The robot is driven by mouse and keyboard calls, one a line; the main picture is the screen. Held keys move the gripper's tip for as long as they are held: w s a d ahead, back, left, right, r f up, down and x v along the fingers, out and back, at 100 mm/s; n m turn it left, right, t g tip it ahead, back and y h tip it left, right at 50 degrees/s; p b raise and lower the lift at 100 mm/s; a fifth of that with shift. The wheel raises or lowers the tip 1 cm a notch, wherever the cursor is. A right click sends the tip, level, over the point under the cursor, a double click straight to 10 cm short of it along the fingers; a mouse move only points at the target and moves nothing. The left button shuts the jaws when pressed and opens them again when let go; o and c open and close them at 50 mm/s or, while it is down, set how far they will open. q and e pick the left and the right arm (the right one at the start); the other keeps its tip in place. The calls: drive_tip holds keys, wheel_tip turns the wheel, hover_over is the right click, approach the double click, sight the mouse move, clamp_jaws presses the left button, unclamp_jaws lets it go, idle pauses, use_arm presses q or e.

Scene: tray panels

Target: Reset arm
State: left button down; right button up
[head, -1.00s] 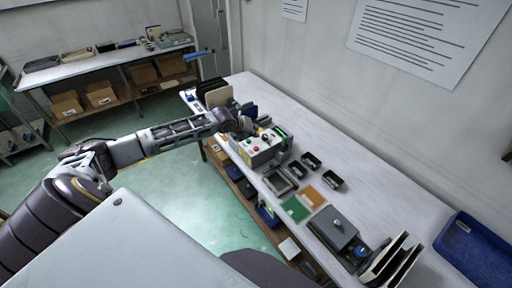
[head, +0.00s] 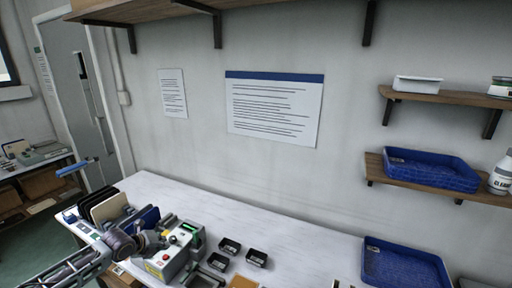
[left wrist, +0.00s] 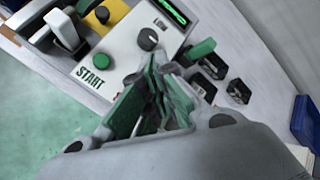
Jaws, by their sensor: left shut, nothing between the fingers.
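My left arm comes in from the lower left in the head view, with its left gripper (head: 155,241) beside the grey control box (head: 165,262) on the white table. In the left wrist view the gripper (left wrist: 160,62) is shut and empty, its fingertips close to the box's front panel (left wrist: 122,52). A black knob (left wrist: 148,39) and a green START button (left wrist: 103,62) show on that panel. I cannot tell if the fingertips touch the box. My right gripper is in neither view.
Small black bins (head: 229,247) stand right of the box. A blue tray (head: 403,266) is at the table's right. Upright panels (head: 108,207) stand behind the arm. Wall shelves (head: 440,97) hold another blue tray (head: 430,170). The table (head: 270,222) is clear along the wall.

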use_arm(q)
drive_tip(key=s+d+f+n+g+h, duration=0.1)
drive_tip(key=s+d+f+n, duration=0.25)
drive_tip(key=s+d, duration=0.45)
drive_tip(key=s+d+f+n+g, duration=0.1)
drive_tip(key=s+d+f+n, duration=0.35)
drive_tip(key=d, duration=0.65)
drive_tip(key=s+a+r+n+g+y, duration=0.1)
drive_tip(key=s+r+n+g, duration=0.1)
drive_tip(key=s+n, duration=0.75)
drive_tip(key=s+a+r+n+g+y, duration=0.1)
drive_tip(key=s+r+n+y, duration=0.1)
drive_tip(key=s+n, duration=0.75)
drive_tip(key=s+f+g+b, duration=0.1)
drive_tip(key=s+f, duration=0.1)
drive_tip(key=f, duration=1.6)
drive_tip(key=s+f+g+b, duration=0.1)
drive_tip(key=s+f, duration=0.1)
drive_tip(key=f, duration=1.5)
drive_tip(key=s+a+f, duration=0.2)
drive_tip(key=s+f, duration=0.8)
drive_tip(key=s, duration=0.1)
drive_tip(key=s+a+f+b, duration=0.1)
drive_tip(key=s+a+f, duration=0.1)
drive_tip(key=s+f, duration=0.8)
drive_tip(key=shift+s+f+m+g, duration=0.35)
drive_tip(key=shift+f+m+g, duration=0.05)
drive_tip(key=shift+f, duration=0.1)
drive_tip(key=c, duration=2.2)
unclamp_jaws()
